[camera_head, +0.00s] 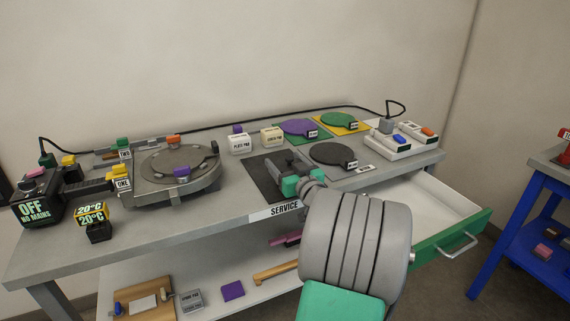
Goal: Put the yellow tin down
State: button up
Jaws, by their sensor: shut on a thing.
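The yellow tin (272,136) is a small pale-yellow box with a dark label on its front. It shows just beyond my fingertips, at the back edge of the dark service mat (257,180). My gripper (281,162), grey with teal parts, reaches over that mat and points away from me. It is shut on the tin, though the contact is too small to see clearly. I cannot tell whether the tin touches the worktop. My wrist and forearm hide the front of the worktop to the right of the service label.
A white tin (240,145) with a purple block stands just left of the yellow tin. Purple (298,127), green (338,119) and dark (331,153) discs lie to the right. A round plate machine (150,187) stands left. The drawer (470,238) is open at right.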

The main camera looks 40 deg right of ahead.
jog(key=shift+f, duration=0.15)
jog(key=o, duration=1.4)
